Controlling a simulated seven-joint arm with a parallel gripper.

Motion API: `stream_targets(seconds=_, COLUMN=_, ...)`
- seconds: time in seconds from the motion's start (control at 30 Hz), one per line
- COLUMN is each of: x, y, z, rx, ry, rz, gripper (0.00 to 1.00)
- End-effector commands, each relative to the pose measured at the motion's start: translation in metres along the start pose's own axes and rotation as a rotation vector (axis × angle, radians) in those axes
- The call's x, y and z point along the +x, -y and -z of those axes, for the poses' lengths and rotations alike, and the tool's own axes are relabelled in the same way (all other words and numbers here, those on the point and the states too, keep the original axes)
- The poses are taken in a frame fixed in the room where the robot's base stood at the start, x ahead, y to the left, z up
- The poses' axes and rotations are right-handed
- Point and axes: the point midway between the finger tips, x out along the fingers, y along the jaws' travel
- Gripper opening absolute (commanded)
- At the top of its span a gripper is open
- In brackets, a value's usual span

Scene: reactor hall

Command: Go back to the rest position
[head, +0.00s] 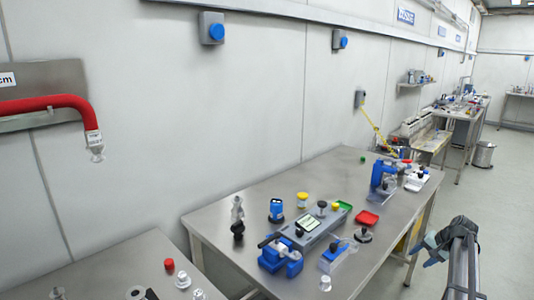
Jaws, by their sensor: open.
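My gripper (428,252) is at the lower right of the head view, at the end of my dark grey arm. It appears beyond the right edge of the steel table, over the floor side. Its jaws are small in the picture and look open, with nothing seen between them. No object is seen touching it.
A second table (130,262) stands at lower left. Pale floor (500,200) is clear at right.

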Motion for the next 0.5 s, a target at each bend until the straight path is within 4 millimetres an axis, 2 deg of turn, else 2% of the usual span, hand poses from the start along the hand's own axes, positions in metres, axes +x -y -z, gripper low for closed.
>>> stream_targets(seconds=0.27, x=0.077, y=-0.01, z=-0.063, rx=-0.036, ry=0.086, rz=-0.047, gripper=0.56)
stream_targets(seconds=0.5, x=0.158, y=-0.021, z=-0.146, rx=-0.083, ry=0.195, rz=-0.118, gripper=0.56)
